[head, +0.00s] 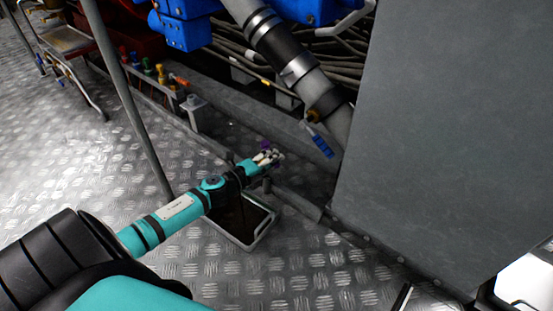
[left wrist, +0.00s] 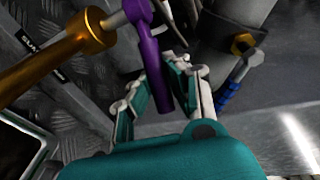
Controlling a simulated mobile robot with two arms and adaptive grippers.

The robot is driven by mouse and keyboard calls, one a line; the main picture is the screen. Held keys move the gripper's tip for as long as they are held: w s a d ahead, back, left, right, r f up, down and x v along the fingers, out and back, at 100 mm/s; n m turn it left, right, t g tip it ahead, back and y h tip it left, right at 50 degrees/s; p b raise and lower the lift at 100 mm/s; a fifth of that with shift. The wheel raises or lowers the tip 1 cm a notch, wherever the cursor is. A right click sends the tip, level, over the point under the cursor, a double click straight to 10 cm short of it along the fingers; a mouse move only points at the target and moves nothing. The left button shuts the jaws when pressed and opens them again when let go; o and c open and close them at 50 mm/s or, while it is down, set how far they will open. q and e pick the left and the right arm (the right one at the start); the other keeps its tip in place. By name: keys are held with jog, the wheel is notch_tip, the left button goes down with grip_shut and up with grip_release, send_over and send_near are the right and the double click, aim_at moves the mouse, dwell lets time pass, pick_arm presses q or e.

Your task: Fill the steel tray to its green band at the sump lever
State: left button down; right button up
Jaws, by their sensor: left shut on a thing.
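The sump lever (left wrist: 148,62) has a purple handle and sits on a brass-coloured valve pipe (left wrist: 60,52). A partly visible label beside the pipe seems to begin "SUM". My left gripper (head: 270,155) is shut on the purple handle, with its fingers on either side of it in the left wrist view (left wrist: 165,98). In the head view only a bit of purple (head: 265,144) shows behind the fingers. The steel tray (head: 262,231) stands on the floor below my left forearm, partly covered by it. Its inside looks dark; I cannot make out the green band or a liquid level.
A blue-handled lever (head: 322,146) hangs from the large pipe (head: 300,75) to the right. A grey cabinet (head: 450,130) blocks the right side. A thin grey post (head: 125,95) stands at the left. Several coloured handles (head: 160,72) line the back. The front floor is open.

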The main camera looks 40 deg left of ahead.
pick_arm(q)
jog(key=shift+s+f+h, duration=0.15)
jog(key=shift+s+h, duration=0.05)
jog(key=shift+h, duration=0.1)
jog(key=c, duration=1.2)
grip_release()
jog(key=v, duration=1.2)
